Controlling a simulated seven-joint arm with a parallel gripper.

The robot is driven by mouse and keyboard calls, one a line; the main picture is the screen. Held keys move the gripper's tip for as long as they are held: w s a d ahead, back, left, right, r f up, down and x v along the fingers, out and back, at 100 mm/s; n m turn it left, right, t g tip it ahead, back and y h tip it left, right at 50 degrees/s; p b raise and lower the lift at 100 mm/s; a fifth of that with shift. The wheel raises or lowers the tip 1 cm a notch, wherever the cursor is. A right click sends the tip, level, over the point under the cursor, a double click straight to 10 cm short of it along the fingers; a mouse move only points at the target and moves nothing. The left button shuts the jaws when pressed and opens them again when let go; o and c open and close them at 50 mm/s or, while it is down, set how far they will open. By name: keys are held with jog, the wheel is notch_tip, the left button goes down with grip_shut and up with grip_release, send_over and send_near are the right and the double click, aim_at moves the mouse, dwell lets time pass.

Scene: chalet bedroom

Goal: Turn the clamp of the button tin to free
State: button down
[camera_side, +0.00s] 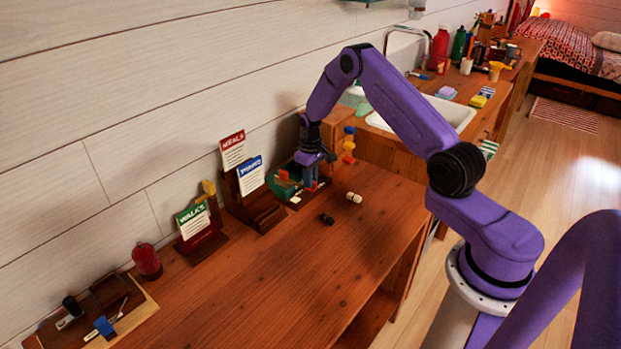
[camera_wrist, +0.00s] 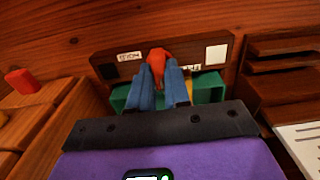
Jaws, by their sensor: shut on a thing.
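In the wrist view, my gripper (camera_wrist: 160,78) has its two blue fingers shut on a red clamp handle (camera_wrist: 158,57). The handle's top shows between and just beyond the fingertips. Behind the fingers is the green button tin (camera_wrist: 207,88), mostly hidden by them and by my gripper body. A dark wooden board (camera_wrist: 105,69) beyond it carries small pale labels that I cannot read surely. In the side view, my gripper (camera_side: 311,182) points down beside the green tin (camera_side: 281,188), near the wall. The clamp's exact angle cannot be told.
Card stands for walks (camera_side: 194,219) and meals (camera_side: 233,150) stand left of the tin. A dark small cylinder (camera_side: 326,219) and a pale one (camera_side: 353,197) lie on the bench in front. Coloured pegs (camera_side: 348,146) are close on the right. The bench's front is clear.

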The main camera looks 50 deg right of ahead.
jog(key=c, duration=1.1)
grip_release()
notch_tip(320, 180, up, 18)
jog(key=shift+f, duration=0.25)
